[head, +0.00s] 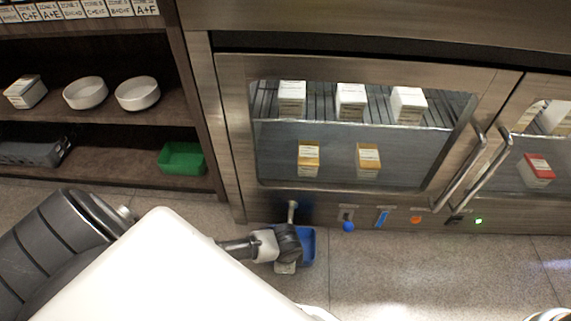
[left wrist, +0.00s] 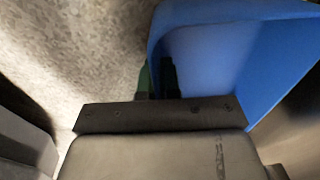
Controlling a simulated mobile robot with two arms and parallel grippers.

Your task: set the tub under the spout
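The blue tub (head: 308,246) is low in front of the steel cabinet, partly hidden by my left gripper (head: 288,244). A small metal spout (head: 292,208) sticks out of the cabinet's lower panel just above the tub's back edge in the picture. I cannot tell whether the tub rests on the floor or hangs above it. In the left wrist view the fingers of my left gripper (left wrist: 157,78) are close together with the wall of the tub (left wrist: 215,55) between them, one finger outside and one inside.
The cabinet's lower panel carries a blue knob (head: 348,227), a blue strip (head: 382,218) and an orange button (head: 415,220). A green tub (head: 182,158) and white bowls (head: 137,94) stand on the left shelves. The floor (head: 400,275) to the right is clear.

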